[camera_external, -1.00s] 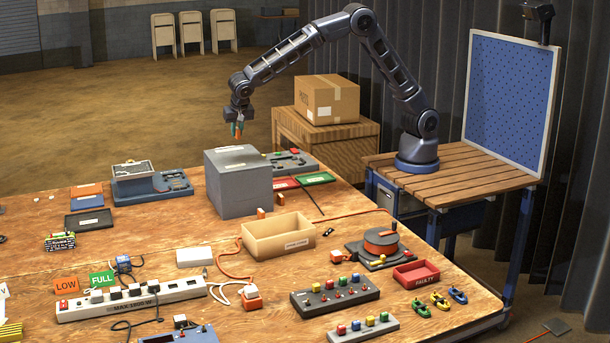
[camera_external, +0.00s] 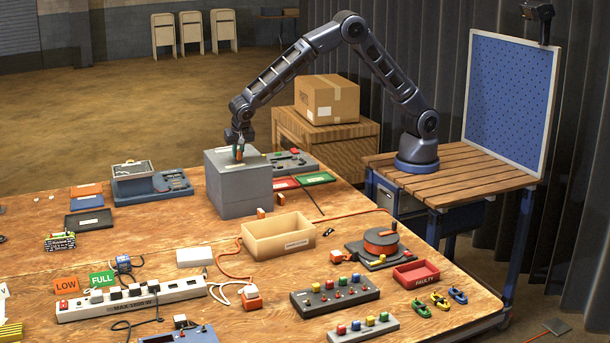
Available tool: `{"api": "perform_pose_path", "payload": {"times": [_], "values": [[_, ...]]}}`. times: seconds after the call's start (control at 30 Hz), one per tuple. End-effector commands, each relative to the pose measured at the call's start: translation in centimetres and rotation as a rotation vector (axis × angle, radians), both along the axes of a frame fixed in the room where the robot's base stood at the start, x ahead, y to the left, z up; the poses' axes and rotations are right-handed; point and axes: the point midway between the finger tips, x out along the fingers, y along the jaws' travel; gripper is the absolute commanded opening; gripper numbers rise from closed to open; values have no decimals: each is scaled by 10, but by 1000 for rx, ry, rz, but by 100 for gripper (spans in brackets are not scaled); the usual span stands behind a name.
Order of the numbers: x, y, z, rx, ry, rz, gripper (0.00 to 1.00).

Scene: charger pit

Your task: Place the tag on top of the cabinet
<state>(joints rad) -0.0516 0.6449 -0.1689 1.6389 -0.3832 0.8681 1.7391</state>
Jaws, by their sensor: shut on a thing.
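The grey box-shaped cabinet (camera_external: 238,191) stands on the far part of the wooden table, with a pale strip on its top. My gripper (camera_external: 239,150) is right over the cabinet's top, pointing down. It is shut on a small orange-red piece (camera_external: 239,155), which looks like the tag. The piece's lower end is at or just above the top surface; I cannot tell whether it touches. The gripper fingers partly hide the piece.
A wooden side cabinet (camera_external: 345,155) with a cardboard box (camera_external: 327,98) stands behind. A grey tool tray (camera_external: 293,162) lies right of the grey cabinet, and an open tan bin (camera_external: 279,241) in front. Power strips and switch boxes crowd the near table.

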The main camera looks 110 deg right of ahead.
Motion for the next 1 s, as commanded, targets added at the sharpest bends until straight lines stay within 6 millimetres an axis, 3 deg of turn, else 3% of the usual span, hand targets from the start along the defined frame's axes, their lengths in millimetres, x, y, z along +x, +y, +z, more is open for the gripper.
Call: {"api": "perform_pose_path", "payload": {"times": [0.13, 0.17, 0.27, 0.67, 1.0], "values": [[0, 0, -3, 0, 1, 0, 0], [0, 0, -3, 0, 1, 0, 17], [0, 0, -3, 0, 1, 0, 36], [0, 2, 3, 0, -1, 0, 36], [0, 24, 56, 0, -1, 2, 36]]}}
